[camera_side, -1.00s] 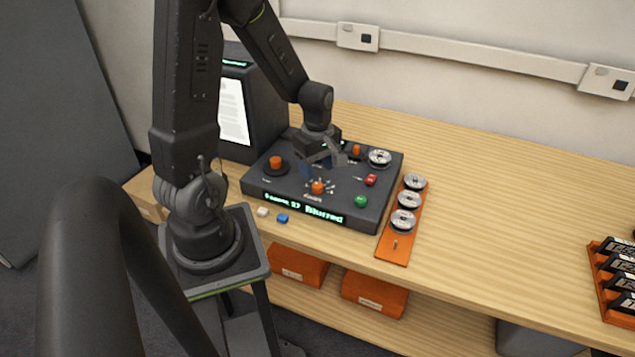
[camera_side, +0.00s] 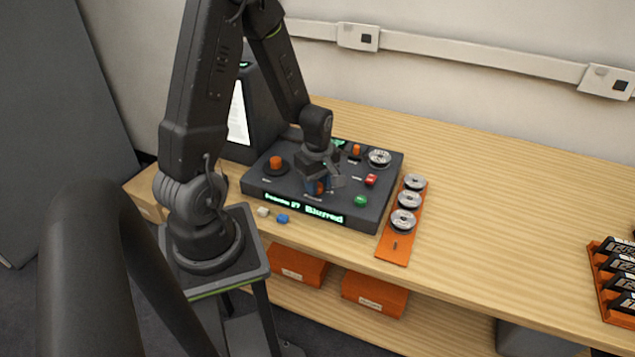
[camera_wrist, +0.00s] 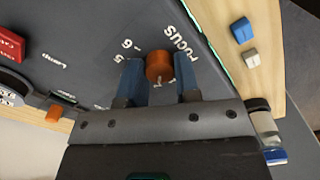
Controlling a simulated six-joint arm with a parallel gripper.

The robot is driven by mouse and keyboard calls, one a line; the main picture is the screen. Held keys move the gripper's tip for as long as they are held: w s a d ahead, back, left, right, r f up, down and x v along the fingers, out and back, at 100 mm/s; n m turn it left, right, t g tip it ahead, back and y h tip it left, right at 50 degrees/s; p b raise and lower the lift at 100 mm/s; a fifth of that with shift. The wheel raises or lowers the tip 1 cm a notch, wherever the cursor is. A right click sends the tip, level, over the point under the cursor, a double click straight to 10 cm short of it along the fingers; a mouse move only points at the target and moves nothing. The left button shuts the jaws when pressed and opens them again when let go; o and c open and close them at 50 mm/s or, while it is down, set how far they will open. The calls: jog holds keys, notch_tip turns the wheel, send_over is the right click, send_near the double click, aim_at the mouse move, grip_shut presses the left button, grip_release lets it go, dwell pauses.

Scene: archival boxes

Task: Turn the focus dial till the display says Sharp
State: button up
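The focus dial (camera_wrist: 159,66) is an orange knob on the dark console, beside the printed word FOCUS. In the side view the dial (camera_side: 319,188) is partly covered by my gripper (camera_side: 325,185). In the wrist view the two blue fingers of my gripper (camera_wrist: 160,75) stand on either side of the dial. They are open, with a narrow gap seeming to show beside it. The display (camera_side: 325,215) on the console's front edge has green text that reads Blurred, after a position number that looks like 27.
The console (camera_side: 335,205) also carries another orange knob (camera_side: 275,162), a red button (camera_side: 370,180) and a green button (camera_side: 360,201). An orange rack of reels (camera_side: 397,246) lies to its right. Small blue (camera_side: 282,219) and white (camera_side: 263,212) blocks lie in front.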

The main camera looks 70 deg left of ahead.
jog(key=c, duration=0.4)
jog(key=shift+m, duration=2.9)
jog(key=o, duration=0.9)
